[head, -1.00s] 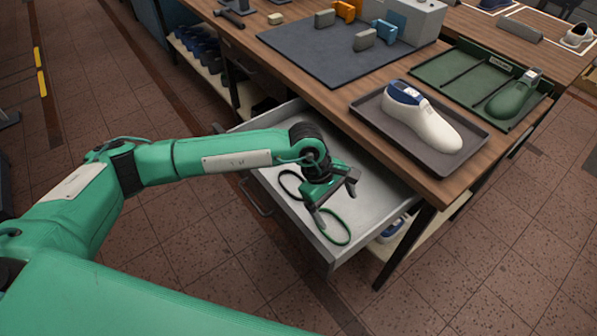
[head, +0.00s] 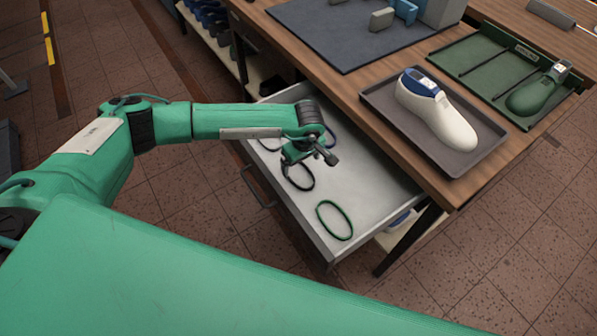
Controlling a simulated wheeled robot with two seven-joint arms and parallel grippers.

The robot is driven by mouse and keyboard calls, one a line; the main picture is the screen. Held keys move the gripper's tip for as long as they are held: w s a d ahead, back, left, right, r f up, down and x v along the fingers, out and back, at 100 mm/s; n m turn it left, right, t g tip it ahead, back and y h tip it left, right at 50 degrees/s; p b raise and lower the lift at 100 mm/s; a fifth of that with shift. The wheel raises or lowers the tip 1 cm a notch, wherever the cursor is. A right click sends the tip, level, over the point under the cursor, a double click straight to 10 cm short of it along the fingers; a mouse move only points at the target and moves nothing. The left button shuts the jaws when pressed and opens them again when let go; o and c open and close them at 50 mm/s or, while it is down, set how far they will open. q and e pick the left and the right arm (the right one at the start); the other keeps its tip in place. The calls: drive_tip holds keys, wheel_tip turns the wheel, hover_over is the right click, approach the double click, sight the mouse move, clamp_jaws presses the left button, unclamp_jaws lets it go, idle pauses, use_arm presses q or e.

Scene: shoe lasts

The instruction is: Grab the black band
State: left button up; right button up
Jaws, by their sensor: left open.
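A black band (head: 299,177) lies on the floor of the open grey drawer (head: 352,190), partly covered by my gripper. My left gripper (head: 309,162) is open over the drawer, above the far part of this band. I cannot tell whether its fingers touch the band. A green band (head: 334,220) lies apart, nearer the drawer's front corner. A blue band (head: 331,138) shows behind my gripper, partly hidden. Another dark band (head: 269,147) shows partly below my arm. My right gripper is not in view.
The wooden bench (head: 343,90) stands over the drawer. On it are a tray (head: 379,98) with a white shoe last (head: 436,112), a green tray (head: 470,50) with a green last (head: 532,95), and a dark mat (head: 345,42). The drawer walls surround the bands.

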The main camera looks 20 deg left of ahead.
sight(298, 175)
use_arm(q)
drive_tip(key=shift+a+f, duration=0.15)
drive_tip(key=shift+f, duration=0.4)
drive_tip(key=f, duration=0.1)
drive_tip(key=f+p, duration=0.1)
drive_tip(key=shift+a+f, duration=0.2)
drive_tip(key=shift+f, duration=0.15)
drive_tip(key=shift+w+f, duration=0.1)
drive_tip(key=shift+f, duration=0.45)
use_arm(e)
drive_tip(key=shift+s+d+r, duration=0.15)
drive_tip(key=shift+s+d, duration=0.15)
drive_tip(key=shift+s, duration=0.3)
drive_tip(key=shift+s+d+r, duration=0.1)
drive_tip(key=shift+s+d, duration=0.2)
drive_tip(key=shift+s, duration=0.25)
use_arm(q)
drive_tip(key=c, duration=1.1)
